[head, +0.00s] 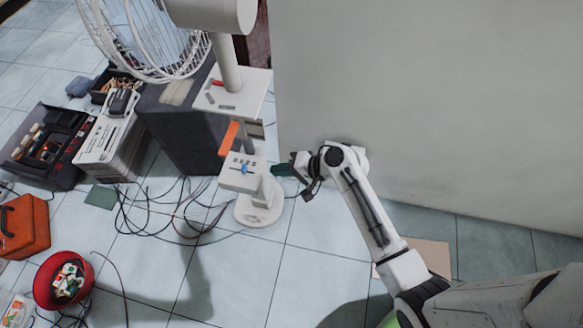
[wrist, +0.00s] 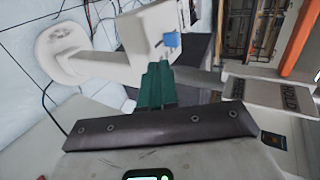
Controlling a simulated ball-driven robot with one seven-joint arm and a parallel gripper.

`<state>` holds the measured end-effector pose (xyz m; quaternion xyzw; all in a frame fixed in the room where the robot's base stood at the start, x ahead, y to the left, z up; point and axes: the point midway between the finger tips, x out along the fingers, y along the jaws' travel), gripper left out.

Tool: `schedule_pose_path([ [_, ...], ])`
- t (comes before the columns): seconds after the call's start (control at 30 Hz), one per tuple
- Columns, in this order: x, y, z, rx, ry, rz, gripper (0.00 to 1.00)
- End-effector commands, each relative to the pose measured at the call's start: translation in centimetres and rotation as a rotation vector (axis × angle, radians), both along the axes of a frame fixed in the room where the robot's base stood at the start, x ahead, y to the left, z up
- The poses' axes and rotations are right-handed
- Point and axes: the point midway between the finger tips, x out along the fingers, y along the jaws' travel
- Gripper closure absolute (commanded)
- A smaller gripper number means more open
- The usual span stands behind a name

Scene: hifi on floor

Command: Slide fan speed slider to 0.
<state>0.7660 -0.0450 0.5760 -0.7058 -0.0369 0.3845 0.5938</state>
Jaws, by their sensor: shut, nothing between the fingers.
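A white control box (head: 243,172) on a round white pedestal stands on the floor, with a small blue slider knob (head: 244,168) on its top face. The same box (wrist: 148,38) and blue knob (wrist: 172,40) show in the wrist view. My gripper (head: 280,170) is at the right side of the box in the head view. In the wrist view my gripper (wrist: 156,82) has its green fingers shut and empty, with tips close to the box below the knob. I cannot tell whether they touch. The slider's scale marks are too small to read.
A white fan (head: 150,35) and a dark grey cabinet (head: 180,120) stand behind the box. An orange bar (head: 229,138) rises just behind it. Loose cables (head: 165,215) lie on the tiles to the left. A grey wall (head: 420,100) is at right.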

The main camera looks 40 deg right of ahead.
Motion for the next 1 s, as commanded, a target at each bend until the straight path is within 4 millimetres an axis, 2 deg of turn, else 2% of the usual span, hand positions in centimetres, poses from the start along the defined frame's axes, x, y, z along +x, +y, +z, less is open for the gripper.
schedule_pose_path([
  [0.2, 3.0, 2.3, -2.3, 0.001, 0.0, 0.003, 1.0],
  [0.43, 5.4, 3.9, -2.0, 0.0, 0.001, 0.002, 1.0],
  [1.0, 6.3, 4.6, -2.1, -0.002, 0.0, 0.002, 1.0],
])
